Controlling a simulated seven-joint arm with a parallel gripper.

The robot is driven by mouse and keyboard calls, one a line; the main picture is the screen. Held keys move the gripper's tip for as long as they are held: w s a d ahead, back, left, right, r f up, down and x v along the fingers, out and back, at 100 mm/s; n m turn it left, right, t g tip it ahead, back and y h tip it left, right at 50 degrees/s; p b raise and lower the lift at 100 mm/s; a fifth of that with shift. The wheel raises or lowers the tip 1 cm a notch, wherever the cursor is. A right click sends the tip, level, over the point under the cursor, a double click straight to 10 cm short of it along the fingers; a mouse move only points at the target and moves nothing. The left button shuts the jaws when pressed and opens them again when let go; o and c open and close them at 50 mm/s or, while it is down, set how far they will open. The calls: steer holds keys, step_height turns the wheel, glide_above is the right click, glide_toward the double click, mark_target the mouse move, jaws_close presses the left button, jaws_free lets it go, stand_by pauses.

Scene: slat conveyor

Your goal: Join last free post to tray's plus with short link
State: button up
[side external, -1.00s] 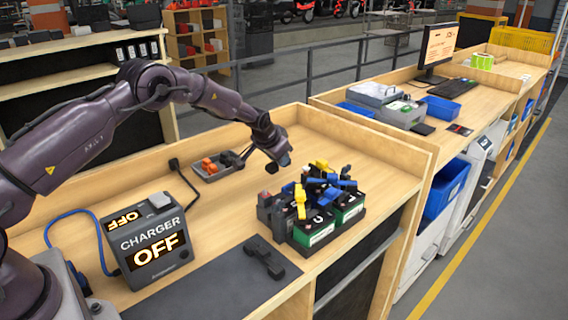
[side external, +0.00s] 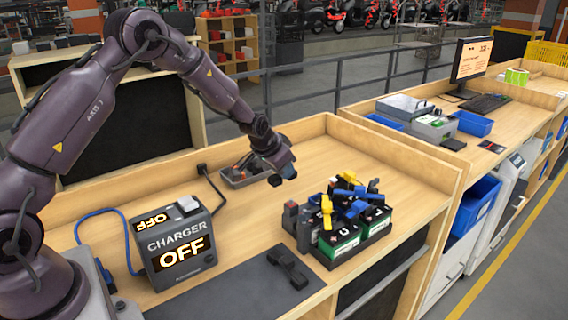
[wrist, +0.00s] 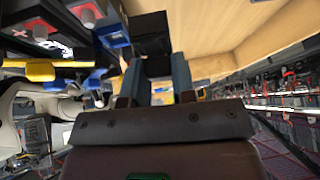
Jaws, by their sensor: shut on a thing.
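The battery tray (side external: 340,261) holds several black batteries with green labels near the bench's right edge. Yellow (side external: 326,211) and blue (side external: 356,209) pieces sit on top among dark posts. The wrist view shows red-topped posts (wrist: 88,14), a plus mark, a blue piece (wrist: 113,31) and a yellow piece (wrist: 42,71) at upper left. My gripper (side external: 284,172) is above the bench, left of and behind the batteries, apart from them. Its fingers (wrist: 157,72) are shut on a black piece (wrist: 153,47), probably the short link; its shape is partly hidden.
A charger (side external: 178,241) reading OFF stands at left with a blue cable. A black link-like bar (side external: 288,268) lies on the dark mat (side external: 235,292). Raised wooden edges border the bench's back and right.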

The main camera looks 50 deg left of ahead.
steer(key=shift+w+d+f+m+h, duration=0.15)
steer(key=shift+f+m+h, duration=0.2)
steer(key=shift+m+h, duration=0.45)
steer(key=s+d+r+m+g+h, duration=0.1)
steer(key=d+r+m+g+h, duration=0.2)
steer(key=m, duration=0.6)
steer(key=s+d+r+m+g+h, duration=0.1)
steer(key=d+m+g+h, duration=0.25)
steer(key=m, duration=0.45)
steer(key=shift+y, duration=0.25)
steer(key=shift+w+d+f, duration=0.1)
steer(key=shift+d+f, duration=0.1)
steer(key=shift+f, duration=0.9)
steer(key=shift+w+d+f, duration=0.1)
steer(key=shift+d+f, duration=0.1)
steer(key=shift+f, duration=0.85)
steer(key=shift+f, duration=1.05)
steer(key=o, duration=1)
